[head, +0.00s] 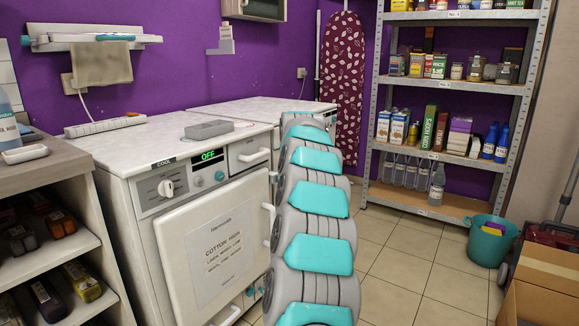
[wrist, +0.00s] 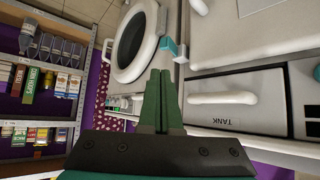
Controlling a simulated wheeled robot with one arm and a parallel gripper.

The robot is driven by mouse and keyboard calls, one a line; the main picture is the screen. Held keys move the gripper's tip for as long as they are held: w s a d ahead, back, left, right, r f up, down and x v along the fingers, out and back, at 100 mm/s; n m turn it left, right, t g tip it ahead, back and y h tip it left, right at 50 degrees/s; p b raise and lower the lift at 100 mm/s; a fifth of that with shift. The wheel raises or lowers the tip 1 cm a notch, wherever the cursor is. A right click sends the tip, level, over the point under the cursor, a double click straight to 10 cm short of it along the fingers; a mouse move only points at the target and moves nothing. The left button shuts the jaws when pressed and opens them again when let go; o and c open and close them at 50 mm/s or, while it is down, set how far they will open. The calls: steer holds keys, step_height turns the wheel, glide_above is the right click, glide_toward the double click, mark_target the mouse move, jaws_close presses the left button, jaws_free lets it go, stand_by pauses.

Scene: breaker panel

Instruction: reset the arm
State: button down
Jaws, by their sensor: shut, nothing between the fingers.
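My gripper (wrist: 163,76) shows in the wrist view as two green fingers pressed together on a dark mount, with nothing between them. In that view its tips are close to a washing machine's white front (wrist: 240,50), in the picture between a round door (wrist: 137,42) and a drawer handle (wrist: 222,98) marked TANK. I cannot tell whether the tips touch anything. In the head view my grey and teal arm stretches up from the bottom centre, in front of the machines, and my gripper is not visible there.
A second machine top (head: 265,108) lies behind. A metal shelf (head: 440,88) of bottles and boxes and a teal bucket (head: 488,241) stand right. Tiled floor (head: 400,255) is clear between.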

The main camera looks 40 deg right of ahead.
stand_by(0.3)
steer(key=s+a+f+n+g+y, duration=0.1)
steer(key=a+y, duration=0.1)
steer(key=a, duration=0.8)
steer(key=s+a+f+n+y, duration=0.1)
steer(key=s+a+n, duration=0.1)
steer(key=a, duration=0.8)
steer(key=s+a+f+n+g+y, duration=0.1)
steer(key=s+a+f, duration=0.1)
steer(key=s+a, duration=0.5)
steer(key=s+a+f+n+g+y, duration=0.1)
steer(key=s+a, duration=0.3)
steer(key=a, duration=0.5)
steer(key=s+a+f+g, duration=0.2)
steer(key=s+a+f, duration=0.2)
steer(key=s, duration=0.7)
steer(key=s+a+f+n+g, duration=0.1)
steer(key=s+a+f+g, duration=0.1)
steer(key=s, duration=1)
steer(key=s+a+f+n+g, duration=0.1)
steer(key=s+a+f, duration=0.4)
steer(key=s, duration=0.7)
steer(key=shift+s+a+f+g+y, duration=0.25)
steer(key=shift+a+f+g+y, duration=0.1)
steer(key=shift+a+g, duration=0.5)
